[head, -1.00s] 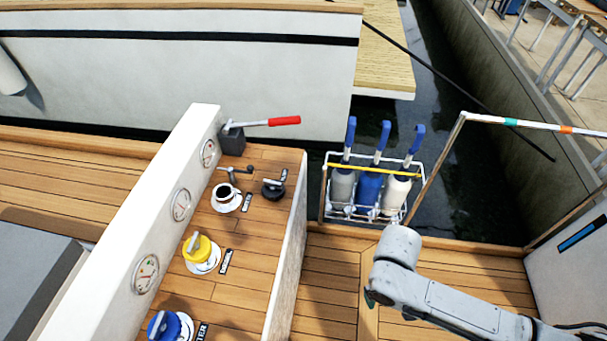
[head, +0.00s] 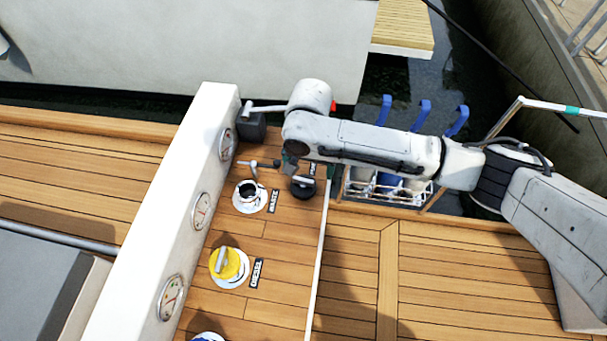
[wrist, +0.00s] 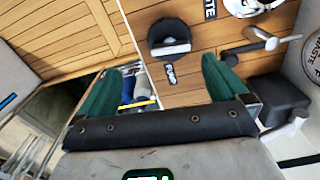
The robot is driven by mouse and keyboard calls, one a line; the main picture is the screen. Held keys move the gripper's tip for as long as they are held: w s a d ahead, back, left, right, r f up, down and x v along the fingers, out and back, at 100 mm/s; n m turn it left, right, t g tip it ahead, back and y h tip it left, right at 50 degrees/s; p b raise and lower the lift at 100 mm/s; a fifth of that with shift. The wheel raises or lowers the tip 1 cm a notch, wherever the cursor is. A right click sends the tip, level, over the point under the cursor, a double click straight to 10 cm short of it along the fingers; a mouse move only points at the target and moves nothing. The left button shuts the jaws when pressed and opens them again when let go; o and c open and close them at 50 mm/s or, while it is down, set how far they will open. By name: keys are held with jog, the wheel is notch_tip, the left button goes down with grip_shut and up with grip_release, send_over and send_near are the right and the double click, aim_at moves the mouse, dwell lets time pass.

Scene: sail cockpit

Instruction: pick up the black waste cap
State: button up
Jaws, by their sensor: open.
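In the wrist view only part of this fitting (wrist: 246,7) shows at the top edge, beside the WASTE label. My gripper (wrist: 160,68) is open and empty, its green fingers spread.
A black round fitting with a grey bar (head: 302,187) lies just ahead of my fingers. A crank handle (head: 262,163) stands close to the waste cap. The yellow diesel cap (head: 228,263) is nearer. A bottle rack (head: 360,190) is partly behind my arm. The gauge panel (head: 165,235) rises at left.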

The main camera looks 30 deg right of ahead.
aim_at(303, 179)
jog(key=shift+w+a+r, duration=0.15)
jog(key=shift+w+a, duration=0.3)
jog(key=shift+f, duration=0.3)
notch_tip(303, 179, down, 10)
jog(key=shift+w, duration=0.1)
jog(key=c, duration=1.1)
jog(key=shift+r, duration=0.1)
